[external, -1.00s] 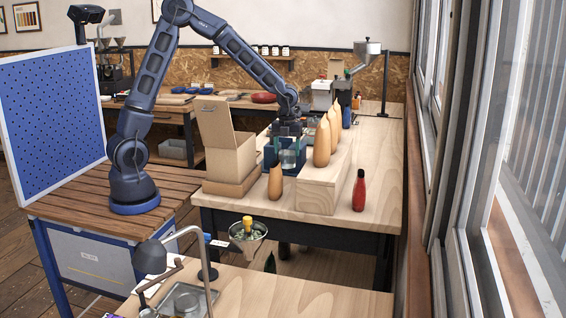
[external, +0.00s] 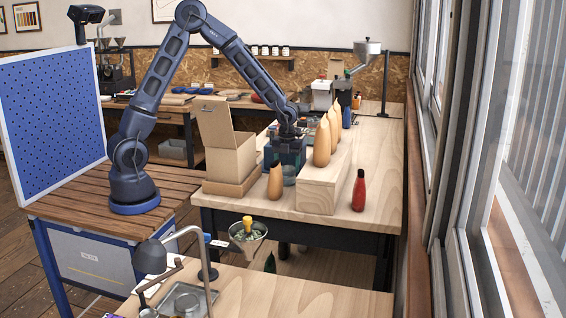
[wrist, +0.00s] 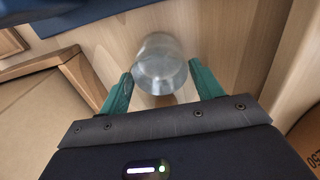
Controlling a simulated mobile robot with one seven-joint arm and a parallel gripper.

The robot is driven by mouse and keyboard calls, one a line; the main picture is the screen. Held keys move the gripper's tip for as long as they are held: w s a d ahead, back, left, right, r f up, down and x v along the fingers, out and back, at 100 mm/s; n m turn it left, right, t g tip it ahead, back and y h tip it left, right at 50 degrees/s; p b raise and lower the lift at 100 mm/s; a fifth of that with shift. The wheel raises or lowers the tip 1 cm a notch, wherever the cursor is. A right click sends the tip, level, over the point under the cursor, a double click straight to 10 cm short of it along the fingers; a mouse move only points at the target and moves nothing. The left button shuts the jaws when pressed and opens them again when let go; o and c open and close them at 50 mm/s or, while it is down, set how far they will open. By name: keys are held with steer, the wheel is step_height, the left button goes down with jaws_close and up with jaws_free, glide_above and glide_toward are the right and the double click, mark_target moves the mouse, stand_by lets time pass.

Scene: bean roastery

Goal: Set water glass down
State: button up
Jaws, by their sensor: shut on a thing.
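The water glass (wrist: 160,66) is clear and sits between the two green fingers of my gripper (wrist: 160,80) in the wrist view. My gripper is shut on it. In the external view the glass (external: 289,175) is low at the tabletop, partly hidden by a tan bottle. My gripper (external: 288,158) points down around it. The glass looks upright. I cannot tell for sure whether its base touches the wooden table (external: 335,222).
A cardboard box (external: 232,158) with a raised lid stands left of my gripper. A dark blue thing (wrist: 85,12) lies beyond the glass. A red bottle (external: 358,190) stands further right.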

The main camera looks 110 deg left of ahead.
steer(key=o, duration=1.3)
steer(key=shift+f, duration=0.1)
step_height(320, 180, up, 12)
steer(key=shift+r, duration=0.15)
step_height(320, 180, down, 12)
steer(key=shift+f, duration=0.15)
stand_by(0.5)
